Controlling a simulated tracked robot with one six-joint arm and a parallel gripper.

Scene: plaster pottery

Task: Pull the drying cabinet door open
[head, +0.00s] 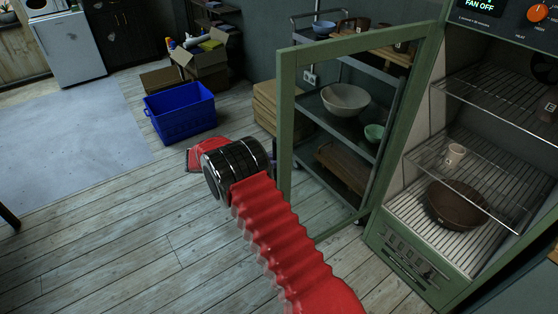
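The drying cabinet (440,268) stands at the right of the head view, green, with wire shelves inside. Its green-framed glass door (287,108) stands wide open, swung out to the left of the cabinet opening. My red, ribbed arm reaches up from the bottom to a black wrist just left of the door's free edge. My gripper (207,153) shows only as a red part beyond the wrist, mostly hidden by it. I cannot see its fingertips, nor whether it touches the door. A small dark part at the door's edge may be the handle.
In the cabinet are a brown bowl (456,205) and a small beige cup (455,154). A cart with bowls (345,101) shows through the door's glass. A blue crate (180,112) and cardboard boxes (206,62) stand on the floor behind.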

